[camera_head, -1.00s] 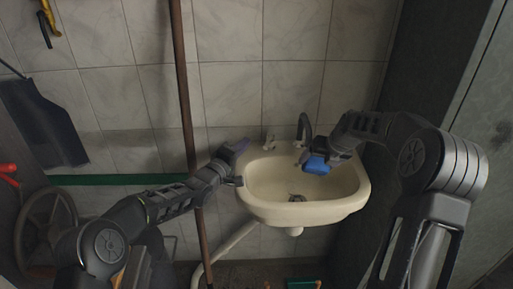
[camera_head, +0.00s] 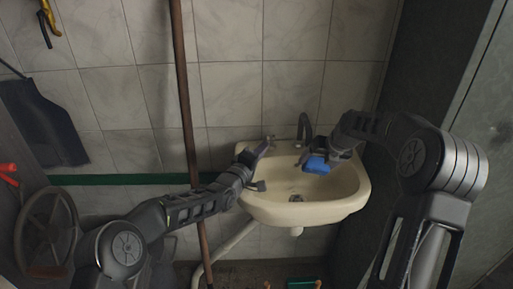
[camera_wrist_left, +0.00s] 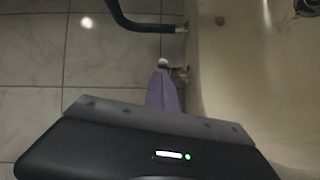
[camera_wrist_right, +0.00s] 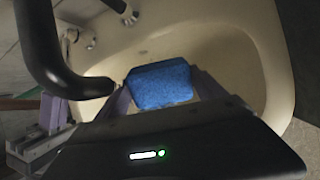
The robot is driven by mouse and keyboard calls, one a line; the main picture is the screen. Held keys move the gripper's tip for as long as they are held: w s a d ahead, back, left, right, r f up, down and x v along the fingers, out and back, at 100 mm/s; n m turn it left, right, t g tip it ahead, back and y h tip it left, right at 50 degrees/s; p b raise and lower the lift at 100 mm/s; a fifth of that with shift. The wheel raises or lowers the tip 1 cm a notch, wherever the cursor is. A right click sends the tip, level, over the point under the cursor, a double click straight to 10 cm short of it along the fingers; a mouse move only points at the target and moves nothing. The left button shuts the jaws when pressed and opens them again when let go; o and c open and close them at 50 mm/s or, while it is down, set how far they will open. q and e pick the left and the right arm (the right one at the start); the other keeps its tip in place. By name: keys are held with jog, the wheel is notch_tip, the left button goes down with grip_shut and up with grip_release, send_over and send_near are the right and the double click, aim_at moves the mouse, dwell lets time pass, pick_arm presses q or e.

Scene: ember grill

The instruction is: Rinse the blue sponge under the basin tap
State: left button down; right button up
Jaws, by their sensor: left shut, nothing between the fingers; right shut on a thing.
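The blue sponge (camera_head: 315,164) is held by my right gripper (camera_head: 318,158) over the cream basin (camera_head: 300,216), beside the dark curved tap (camera_head: 304,125). In the right wrist view the sponge (camera_wrist_right: 161,85) sits between the purple fingers, close to the spout end (camera_wrist_right: 98,88). My left gripper (camera_head: 266,147) is shut and empty at the basin's back left rim, close to the small tap handle (camera_head: 268,139). In the left wrist view its purple fingertips (camera_wrist_left: 162,82) are just short of the handle (camera_wrist_left: 176,70); contact is unclear. No water stream is visible.
A tiled wall stands behind the basin. A brown pole (camera_head: 187,110) rises left of the basin, behind my left arm. A green bar (camera_head: 120,179) runs along the wall. A dark cabinet or panel (camera_head: 440,60) stands at the right.

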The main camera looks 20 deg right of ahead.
pick_arm(q)
jog(key=shift+s+d, duration=0.35)
pick_arm(e)
jog(key=shift+a, duration=0.1)
pick_arm(q)
jog(key=shift+s+d, duration=0.1)
pick_arm(e)
jog(key=shift+d, duration=0.2)
pick_arm(q)
jog(key=v, duration=0.4)
jog(key=w+v, duration=0.1)
jog(key=v, duration=0.2)
jog(key=a+v, duration=0.1)
jog(key=v, duration=0.3)
jog(key=shift+s+a+r, duration=0.1)
jog(key=shift+a+r, duration=0.2)
jog(key=shift+r, duration=0.1)
jog(key=shift+f+b, duration=0.45)
pick_arm(e)
jog(key=s+d, duration=0.5)
jog(key=shift+s+d, duration=0.2)
jog(key=shift+s, duration=0.2)
